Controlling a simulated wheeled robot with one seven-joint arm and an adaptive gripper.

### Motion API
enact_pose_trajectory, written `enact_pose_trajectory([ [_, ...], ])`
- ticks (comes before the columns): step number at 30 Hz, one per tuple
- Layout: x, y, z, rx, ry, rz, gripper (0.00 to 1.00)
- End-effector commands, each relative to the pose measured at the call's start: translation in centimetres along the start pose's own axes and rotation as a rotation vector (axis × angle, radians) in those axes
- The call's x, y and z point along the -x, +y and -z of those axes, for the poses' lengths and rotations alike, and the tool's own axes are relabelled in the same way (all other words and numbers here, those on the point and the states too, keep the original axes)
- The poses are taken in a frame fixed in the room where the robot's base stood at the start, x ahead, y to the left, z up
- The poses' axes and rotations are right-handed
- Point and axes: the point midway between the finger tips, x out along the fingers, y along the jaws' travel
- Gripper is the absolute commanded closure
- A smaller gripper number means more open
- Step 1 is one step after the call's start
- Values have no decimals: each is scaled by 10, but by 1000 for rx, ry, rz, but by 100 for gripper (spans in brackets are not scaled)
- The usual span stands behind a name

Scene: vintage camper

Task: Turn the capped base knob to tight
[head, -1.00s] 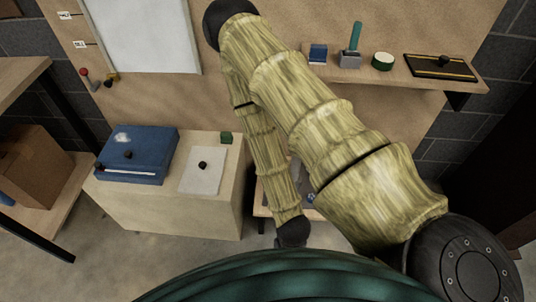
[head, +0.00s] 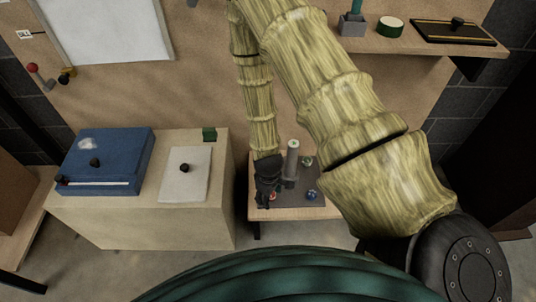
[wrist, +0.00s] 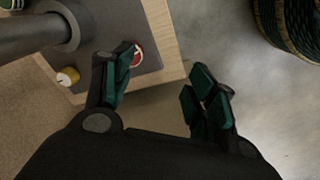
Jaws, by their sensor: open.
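A low wooden stand (head: 291,213) holds a dark mat (head: 299,180) with an upright grey post (head: 292,158) and several small round knobs. A red and white knob (head: 273,196) is beside my gripper (head: 267,200), and a blue knob (head: 311,194) is to the right. In the wrist view, the red and white knob (wrist: 137,55) lies by the left finger, and a yellow knob with a pale cap (wrist: 68,77) sits farther left. I cannot tell which is the capped base knob. My gripper (wrist: 164,72) is open and empty, its right finger over the floor.
A beige cabinet (head: 140,215) to the left carries a blue box (head: 108,160), a white plate with a black knob (head: 185,175) and a green block (head: 209,134). A wall shelf (head: 400,52) is at upper right. Bare floor lies right of the stand.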

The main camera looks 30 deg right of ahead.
Motion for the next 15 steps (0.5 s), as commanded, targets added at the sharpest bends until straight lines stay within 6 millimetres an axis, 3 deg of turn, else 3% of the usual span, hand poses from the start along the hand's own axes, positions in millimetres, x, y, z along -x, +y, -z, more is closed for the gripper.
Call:
enact_pose_trajectory([
  [1,-19,14,15,29,10,-6,43],
  [4,-30,38,40,98,21,-10,43],
  [15,-46,122,121,343,74,-10,43],
])
